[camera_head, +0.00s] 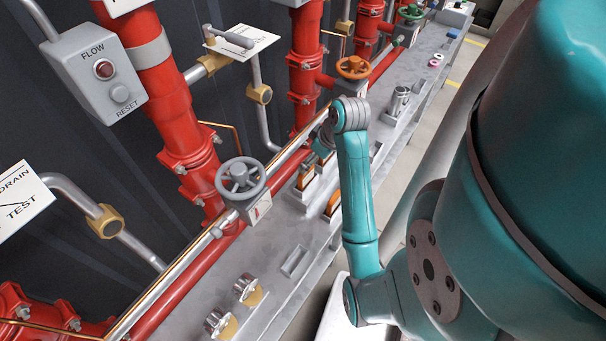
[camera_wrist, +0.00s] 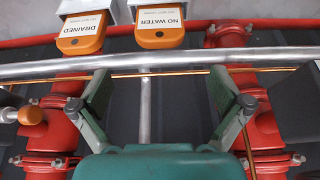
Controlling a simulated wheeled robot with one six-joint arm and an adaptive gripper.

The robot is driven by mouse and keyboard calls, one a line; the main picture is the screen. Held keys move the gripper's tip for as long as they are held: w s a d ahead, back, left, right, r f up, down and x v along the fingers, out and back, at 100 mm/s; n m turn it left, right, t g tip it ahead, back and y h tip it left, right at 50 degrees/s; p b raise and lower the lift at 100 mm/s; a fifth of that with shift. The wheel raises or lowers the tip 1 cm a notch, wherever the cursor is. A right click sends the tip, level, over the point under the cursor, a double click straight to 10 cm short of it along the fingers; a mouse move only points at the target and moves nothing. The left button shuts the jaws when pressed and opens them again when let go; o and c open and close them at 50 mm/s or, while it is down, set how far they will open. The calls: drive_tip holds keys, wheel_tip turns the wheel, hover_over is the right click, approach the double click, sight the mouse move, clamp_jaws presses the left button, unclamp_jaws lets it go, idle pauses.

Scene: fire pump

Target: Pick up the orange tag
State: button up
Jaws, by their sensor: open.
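Two orange tags with white labels show at the top of the wrist view. In the head view my gripper (camera_head: 318,158) is mostly hidden behind my arm, close to orange pieces (camera_head: 306,184) on the grey bench.
A silver pipe (camera_wrist: 200,63) and a thin copper line cross the wrist view between fingers and tags. Red pipes (camera_wrist: 265,125) stand on both sides. In the head view, a grey handwheel (camera_head: 240,178) and an orange handwheel (camera_head: 353,67) rise near the bench (camera_head: 285,235).

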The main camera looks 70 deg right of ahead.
sight(306, 178)
drive_tip(key=x, duration=1)
drive_tip(key=shift+s+f, duration=0.1)
drive_tip(key=shift+f, duration=0.1)
drive_tip(key=shift+c, duration=0.3)
drive_tip(key=c, duration=1.2)
